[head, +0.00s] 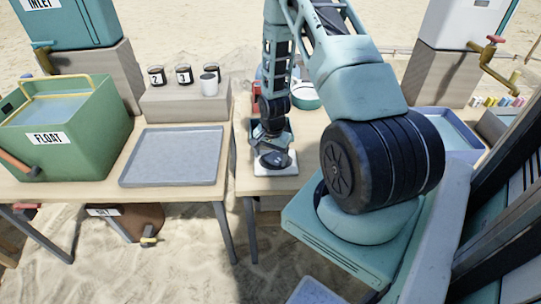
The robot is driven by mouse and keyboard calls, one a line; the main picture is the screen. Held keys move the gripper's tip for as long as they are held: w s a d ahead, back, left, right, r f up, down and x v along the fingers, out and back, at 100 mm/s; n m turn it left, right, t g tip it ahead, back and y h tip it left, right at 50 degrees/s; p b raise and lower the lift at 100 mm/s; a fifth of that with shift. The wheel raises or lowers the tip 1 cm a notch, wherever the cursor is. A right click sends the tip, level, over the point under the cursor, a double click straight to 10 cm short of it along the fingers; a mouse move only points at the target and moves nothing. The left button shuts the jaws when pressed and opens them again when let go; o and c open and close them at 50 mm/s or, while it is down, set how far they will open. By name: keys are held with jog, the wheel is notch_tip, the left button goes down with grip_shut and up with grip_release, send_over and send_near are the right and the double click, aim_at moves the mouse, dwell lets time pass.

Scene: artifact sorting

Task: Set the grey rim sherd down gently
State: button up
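My gripper (270,146) points down at the front of the right-hand table (307,143). It is just above a small white square base (260,169). A dark grey rounded piece (277,160) lies at the fingertips over this base. It may be the grey rim sherd, but it is too small to tell it from a dark plate on the base. I cannot see whether the fingers are closed on it or whether it touches the base. My arm hides part of the table behind.
A grey tray (174,156) lies empty on the left table, beside a green FLOAT tub (64,130). Several small cups stand on a block (185,101) behind. A blue-lined tray (452,132) is at right. A gap separates the two tables.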

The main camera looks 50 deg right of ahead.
aim_at(272, 160)
notch_tip(272, 160, up, 11)
jog(key=a+r+n, duration=0.5)
jog(key=a+r, duration=0.1)
jog(key=a, duration=0.6)
jog(key=a+r+n, duration=0.5)
jog(key=a+r, duration=0.1)
jog(key=a, duration=0.5)
jog(key=s+a+r+n, duration=0.3)
jog(key=s+a+n, duration=0.3)
jog(key=s+a, duration=0.2)
jog(key=s+a+r+n, duration=0.4)
jog(key=s+a+n, duration=0.2)
jog(key=s+a, duration=0.2)
jog(key=shift+s+a+n+g, duration=0.3)
jog(key=shift+s+n, duration=0.1)
jog(key=shift+s, duration=0.3)
